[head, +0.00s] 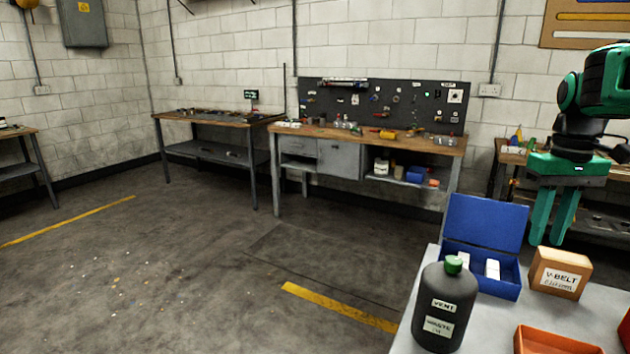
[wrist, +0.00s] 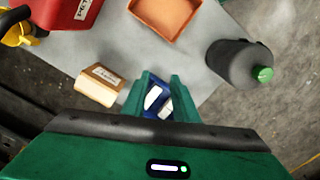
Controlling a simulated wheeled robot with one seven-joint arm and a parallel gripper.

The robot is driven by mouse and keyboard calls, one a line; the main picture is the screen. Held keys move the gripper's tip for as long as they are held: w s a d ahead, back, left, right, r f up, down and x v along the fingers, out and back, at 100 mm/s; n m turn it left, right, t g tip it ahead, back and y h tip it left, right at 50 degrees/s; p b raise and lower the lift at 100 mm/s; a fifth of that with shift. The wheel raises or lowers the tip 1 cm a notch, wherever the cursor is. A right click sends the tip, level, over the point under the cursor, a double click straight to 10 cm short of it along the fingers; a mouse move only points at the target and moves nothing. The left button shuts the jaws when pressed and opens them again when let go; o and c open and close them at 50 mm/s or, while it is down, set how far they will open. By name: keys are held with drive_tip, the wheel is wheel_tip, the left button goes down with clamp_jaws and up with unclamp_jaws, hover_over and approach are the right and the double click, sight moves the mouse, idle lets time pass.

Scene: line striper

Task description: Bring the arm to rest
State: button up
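My green gripper (head: 550,238) hangs at the right in the head view, fingers pointing down, above the far part of the grey table. In the wrist view my gripper (wrist: 160,82) has a gap between its fingers and nothing held in it. Through the gap I see the open blue box (wrist: 155,106) with white items in it. The blue box (head: 485,223) stands on the table, lid raised, just left of the fingers in the head view. My forearm runs out of view at the right edge.
Beside the box, the grey table (head: 497,326) holds a dark bottle (head: 445,308) with a green cap, a V-belt carton (head: 560,273) and an orange tray (head: 552,342). A red container (wrist: 66,20) also shows. Workbenches (head: 395,143) line the wall; floor at left is open.

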drive_tip(key=s+a+f+m, duration=0.1)
drive_tip(key=s+f+m, duration=0.1)
drive_tip(key=s+f, duration=0.2)
drive_tip(key=s+a+f+m, duration=0.1)
drive_tip(key=s+f, duration=0.4)
drive_tip(key=s, duration=0.6)
drive_tip(key=s+a+f+m, duration=0.1)
drive_tip(key=s+f+m, duration=0.2)
drive_tip(key=s+f, duration=0.2)
drive_tip(key=shift+s+a, duration=0.2)
drive_tip(key=shift+s, duration=0.5)
drive_tip(key=shift+s+a, duration=0.2)
drive_tip(key=shift+s, duration=0.45)
drive_tip(key=shift+s+f, duration=0.1)
